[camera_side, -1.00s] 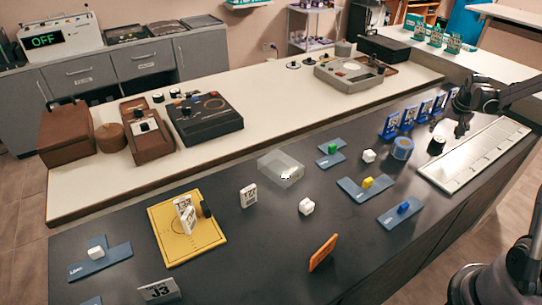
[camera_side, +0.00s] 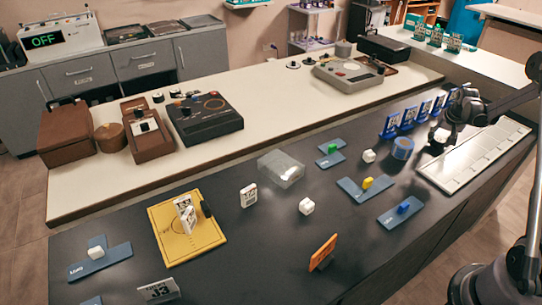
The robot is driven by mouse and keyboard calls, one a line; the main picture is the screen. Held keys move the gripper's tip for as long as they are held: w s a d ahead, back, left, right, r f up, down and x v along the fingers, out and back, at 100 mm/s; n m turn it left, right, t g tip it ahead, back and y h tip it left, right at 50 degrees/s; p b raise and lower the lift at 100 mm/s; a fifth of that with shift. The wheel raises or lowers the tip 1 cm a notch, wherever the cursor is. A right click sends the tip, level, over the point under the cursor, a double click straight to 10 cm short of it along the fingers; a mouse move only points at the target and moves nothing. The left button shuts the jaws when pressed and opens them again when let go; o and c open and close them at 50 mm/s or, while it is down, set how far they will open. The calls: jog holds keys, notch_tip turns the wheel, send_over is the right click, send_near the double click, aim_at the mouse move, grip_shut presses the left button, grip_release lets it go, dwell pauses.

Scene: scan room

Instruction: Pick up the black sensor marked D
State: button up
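My gripper (camera_side: 450,122) is at the right, beside or just above a small black piece with a pale top (camera_side: 440,136) at the left end of the long white marked tray. No letter is legible on this piece, so I cannot tell if it is the sensor marked D. The fingers are dark and small, and their spacing and any contact are unclear. Another small black piece (camera_side: 207,209) stands at the right edge of the yellow board, with no readable mark.
The long white tray (camera_side: 476,158) lies under my arm. A blue round roll (camera_side: 402,149) and several blue upright holders (camera_side: 408,118) stand left of my gripper.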

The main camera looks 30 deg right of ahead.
jog(key=c, duration=0.4)
jog(key=shift+c, duration=0.2)
